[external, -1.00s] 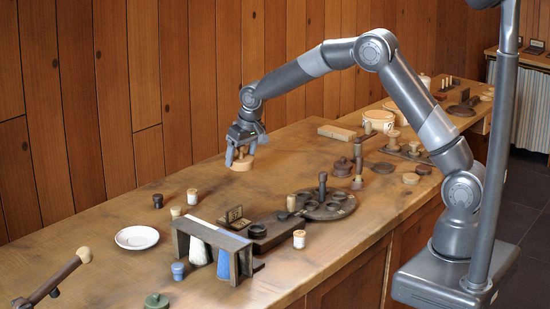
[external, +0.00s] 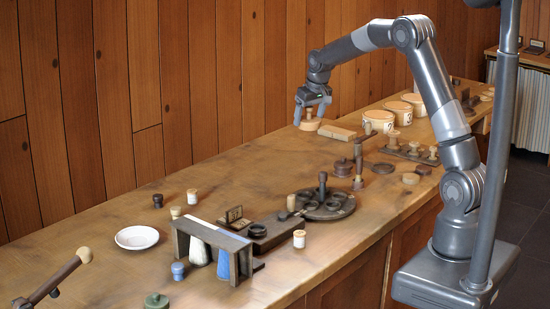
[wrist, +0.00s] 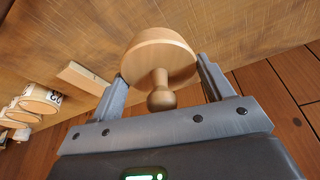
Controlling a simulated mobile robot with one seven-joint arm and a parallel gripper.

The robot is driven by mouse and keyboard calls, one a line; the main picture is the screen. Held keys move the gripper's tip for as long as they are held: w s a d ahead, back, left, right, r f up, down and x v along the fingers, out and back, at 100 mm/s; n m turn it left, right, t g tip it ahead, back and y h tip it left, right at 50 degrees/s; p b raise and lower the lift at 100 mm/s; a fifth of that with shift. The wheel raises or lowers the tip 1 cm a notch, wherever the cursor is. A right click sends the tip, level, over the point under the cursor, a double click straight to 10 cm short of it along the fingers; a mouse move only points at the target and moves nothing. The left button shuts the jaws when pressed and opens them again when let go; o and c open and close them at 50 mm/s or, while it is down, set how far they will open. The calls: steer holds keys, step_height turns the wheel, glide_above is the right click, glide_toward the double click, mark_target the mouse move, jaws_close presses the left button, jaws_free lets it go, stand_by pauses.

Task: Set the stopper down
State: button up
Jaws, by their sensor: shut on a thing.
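The stopper is a pale wooden disc with a small turned knob (wrist: 160,60). In the external view the stopper (external: 310,125) hangs under my gripper (external: 313,104), near the wall side of the table. In the wrist view my gripper (wrist: 163,82) has one finger on each side of the disc, shut on it, with the knob pointing back toward the palm. The stopper appears at or just above the tabletop; I cannot tell whether it touches.
A pale wooden block (external: 337,132) lies just right of the stopper. Round numbered boxes (external: 379,121) stand farther right along the wall side. A rack with knobbed pieces (external: 409,152) is nearer the front. The tabletop left of the stopper (external: 235,165) is clear.

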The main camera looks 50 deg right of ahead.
steer(key=s+d+m, duration=0.1)
steer(key=s+d, duration=0.1)
steer(key=d, duration=0.7)
steer(key=w+a+f, duration=0.4)
steer(key=w+a, duration=0.1)
steer(key=w+a+f, duration=0.2)
steer(key=a, duration=0.1)
steer(key=shift+w+f, duration=0.3)
steer(key=shift+f, duration=2.15)
steer(key=shift+f, duration=0.2)
steer(key=o, duration=1)
